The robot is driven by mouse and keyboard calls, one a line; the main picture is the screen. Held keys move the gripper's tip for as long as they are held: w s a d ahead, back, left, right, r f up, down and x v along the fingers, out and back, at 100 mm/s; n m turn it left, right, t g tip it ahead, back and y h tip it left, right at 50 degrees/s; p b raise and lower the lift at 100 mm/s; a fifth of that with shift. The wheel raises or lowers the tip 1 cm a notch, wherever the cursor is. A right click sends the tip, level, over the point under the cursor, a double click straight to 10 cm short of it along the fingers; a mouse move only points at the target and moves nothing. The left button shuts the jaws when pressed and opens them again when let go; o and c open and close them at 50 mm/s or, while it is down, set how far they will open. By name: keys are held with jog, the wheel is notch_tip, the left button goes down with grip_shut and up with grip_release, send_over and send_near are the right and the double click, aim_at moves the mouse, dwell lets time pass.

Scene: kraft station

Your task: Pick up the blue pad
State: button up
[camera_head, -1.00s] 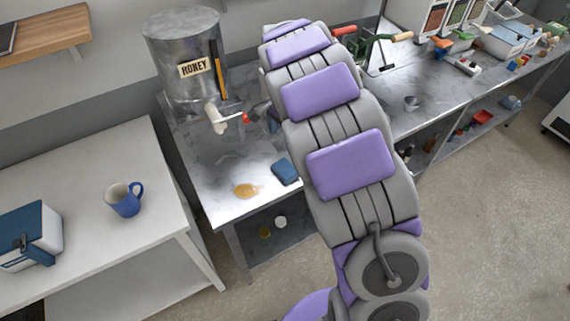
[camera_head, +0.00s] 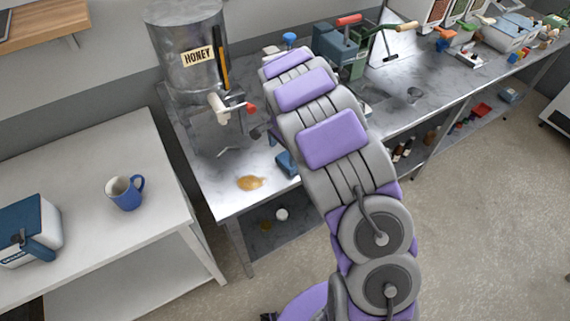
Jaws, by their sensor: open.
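The blue pad (camera_head: 286,163) lies on the metal table, right of an amber honey puddle (camera_head: 250,183). Its right part is hidden behind my arm. Of my gripper (camera_head: 258,131), only a small dark part seems to show at the left edge of my arm, above and left of the pad. The rest is hidden behind the arm. It is open, and I see nothing held in it.
A white table (camera_head: 90,190) at left carries a blue mug (camera_head: 125,192) and a blue-and-white box (camera_head: 30,228). Green machinery (camera_head: 350,45) stands behind my arm.

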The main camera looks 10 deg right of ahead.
aim_at(285, 161)
jog(key=shift+d+f, duration=0.95)
jog(key=shift+d, duration=0.05)
notch_tip(285, 161, down, 4)
jog(key=shift+w+d+r+b, duration=0.1)
jog(key=shift+r+b, duration=0.15)
jog(key=shift+b, duration=0.35)
jog(key=shift+a+f, duration=0.15)
jog(key=shift+a, duration=0.6)
jog(key=shift+c, duration=0.7)
jog(key=shift+d, duration=0.75)
jog(key=c, duration=0.5)
jog(key=shift+a, duration=0.35)
jog(key=shift+c, duration=0.2)
jog(key=shift+a+r, duration=0.25)
jog(key=shift+r, duration=0.3)
jog(key=r, duration=0.2)
jog(key=r+p, duration=0.1)
jog(key=shift+d, duration=0.25)
jog(key=s+d, duration=0.1)
jog(key=s, duration=0.7)
jog(key=s+d+r+p, duration=0.1)
jog(key=s+d, duration=0.1)
jog(key=s, duration=0.5)
jog(key=shift+s+d+p, duration=0.25)
jog(key=shift+s+p, duration=0.05)
jog(key=shift+s, duration=0.05)
